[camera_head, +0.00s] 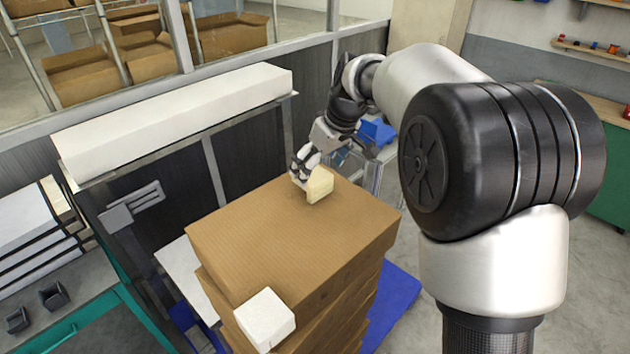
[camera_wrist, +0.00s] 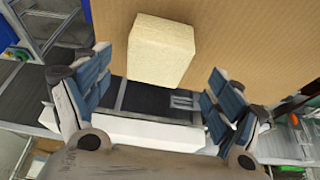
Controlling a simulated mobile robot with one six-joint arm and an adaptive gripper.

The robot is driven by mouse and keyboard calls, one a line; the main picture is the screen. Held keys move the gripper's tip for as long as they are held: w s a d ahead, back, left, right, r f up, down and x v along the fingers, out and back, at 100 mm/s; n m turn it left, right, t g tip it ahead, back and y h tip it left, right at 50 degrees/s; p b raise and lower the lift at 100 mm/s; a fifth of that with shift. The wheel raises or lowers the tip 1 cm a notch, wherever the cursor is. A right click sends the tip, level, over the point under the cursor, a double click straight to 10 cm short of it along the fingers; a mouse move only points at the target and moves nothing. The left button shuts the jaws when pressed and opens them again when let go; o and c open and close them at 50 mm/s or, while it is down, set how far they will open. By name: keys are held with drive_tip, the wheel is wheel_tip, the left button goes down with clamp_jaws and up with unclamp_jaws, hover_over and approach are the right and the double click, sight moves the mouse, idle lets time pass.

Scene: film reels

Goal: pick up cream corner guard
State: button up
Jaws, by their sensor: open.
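The cream corner guard (camera_head: 319,187) is a small pale yellow block on the far edge of the top cardboard box (camera_head: 290,235). In the wrist view the cream corner guard (camera_wrist: 160,50) lies at the top middle, against the brown cardboard. My gripper (camera_head: 304,167) is right at the guard in the head view, partly covering its far side. In the wrist view my gripper (camera_wrist: 155,88) has its fingers spread wide, with nothing held. The guard lies beyond the gap between the fingertips; I cannot tell whether they touch it.
A white block (camera_head: 265,318) sits on the near corner of the box stack. A dark cabinet-like structure with a long white top (camera_head: 175,115) stands behind on the left. Blue matting (camera_head: 398,300) lies on the floor beside the stack. The middle of the box top is clear.

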sight(315, 176)
drive_tip(key=x, duration=0.4)
drive_tip(key=shift+w+d+f, duration=0.1)
drive_tip(key=shift+w+f, duration=0.05)
drive_tip(key=shift+f, duration=0.25)
drive_tip(key=shift+r, duration=0.1)
drive_tip(key=c, duration=1.1)
drive_tip(key=shift+c, duration=0.2)
